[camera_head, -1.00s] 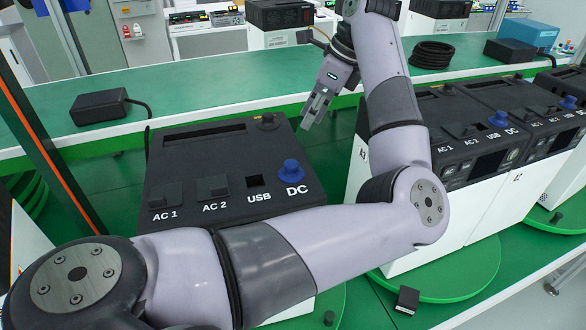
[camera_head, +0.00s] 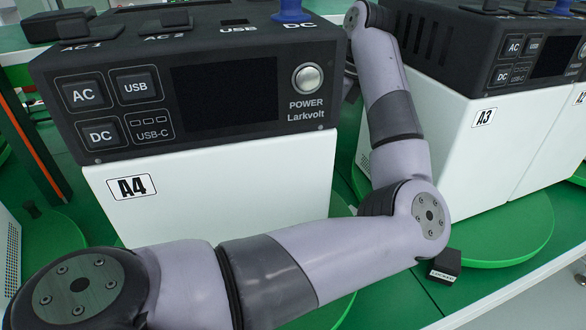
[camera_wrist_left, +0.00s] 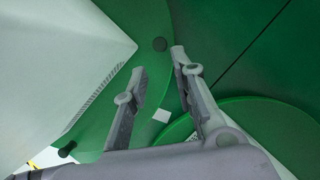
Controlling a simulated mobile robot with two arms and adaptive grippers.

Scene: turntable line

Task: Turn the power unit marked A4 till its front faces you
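The power unit A4 (camera_head: 225,95) fills the left half of the head view, black on top and white below. Its front, with screen, buttons and A4 label, faces me, slightly angled. Part of its green turntable (camera_head: 341,205) shows to its right; my arm hides the unit's lower front. My left arm crosses in front and reaches up past the unit's right side; its gripper is hidden in the head view. My right gripper is out of view.
Unit A3 (camera_head: 440,135) stands to the right on its own green turntable (camera_head: 520,235), close to my forearm. A small black block (camera_head: 446,264) lies near that turntable's front edge. Another unit marked A2 is at the right edge.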

